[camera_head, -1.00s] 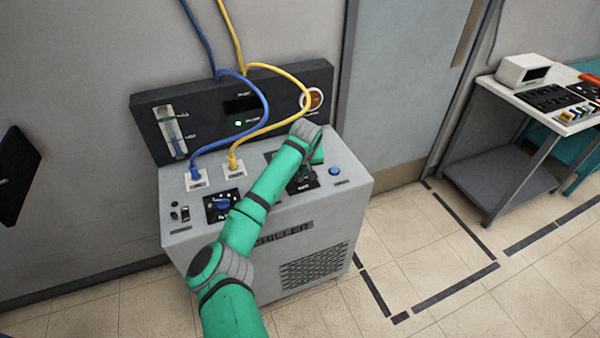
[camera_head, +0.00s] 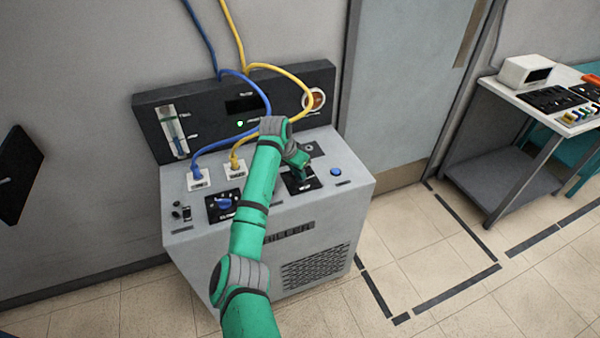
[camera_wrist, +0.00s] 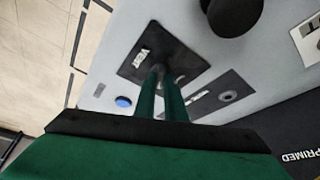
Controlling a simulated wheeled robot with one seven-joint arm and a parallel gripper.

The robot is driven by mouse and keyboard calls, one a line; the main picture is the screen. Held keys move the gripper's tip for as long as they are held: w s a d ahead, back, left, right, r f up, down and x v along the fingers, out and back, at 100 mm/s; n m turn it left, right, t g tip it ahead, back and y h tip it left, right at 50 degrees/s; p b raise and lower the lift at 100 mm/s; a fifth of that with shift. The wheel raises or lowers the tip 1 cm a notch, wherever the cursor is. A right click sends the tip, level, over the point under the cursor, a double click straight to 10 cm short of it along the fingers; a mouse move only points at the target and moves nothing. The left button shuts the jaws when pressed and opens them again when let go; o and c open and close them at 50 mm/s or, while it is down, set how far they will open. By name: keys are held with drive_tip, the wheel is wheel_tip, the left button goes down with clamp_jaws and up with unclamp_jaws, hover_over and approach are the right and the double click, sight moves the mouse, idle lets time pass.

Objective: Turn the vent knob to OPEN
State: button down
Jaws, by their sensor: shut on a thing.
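The vent knob's black plate (camera_wrist: 128,70) shows in the wrist view with its VENT label. In the head view the plate (camera_head: 312,186) is on the right part of the chiller's grey top. My gripper (camera_wrist: 162,72) has its two green fingers close together over the middle of this plate, shut on the vent knob, which is mostly hidden between and under the fingertips. In the head view my gripper (camera_head: 298,178) reaches down to the plate from the upper left. The knob's pointer and the OPEN mark cannot be read.
A blue button (camera_head: 335,171) is right of the vent plate. A blue knob (camera_head: 224,203) on another black plate is to the left. Blue (camera_head: 268,100) and yellow (camera_head: 308,88) cables run to sockets behind my arm. The chiller's dark back panel (camera_head: 150,112) rises behind.

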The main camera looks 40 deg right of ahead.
drive_tip(key=m+g, duration=0.1)
drive_tip(key=m, duration=0.1)
drive_tip(key=shift+w+m, duration=0.15)
drive_tip(key=shift+m, duration=0.15)
drive_tip(key=shift+d+m+g, duration=0.1)
drive_tip(key=shift+m+g, duration=0.2)
drive_tip(key=shift+m, duration=0.4)
drive_tip(key=shift+m+g, duration=0.3)
drive_tip(key=shift+m, duration=0.5)
drive_tip(key=shift+f, duration=0.1)
drive_tip(key=c, duration=1.8)
unclamp_jaws()
drive_tip(key=shift+w, duration=0.15)
drive_tip(key=v, duration=1)
drive_tip(key=shift+r, duration=0.45)
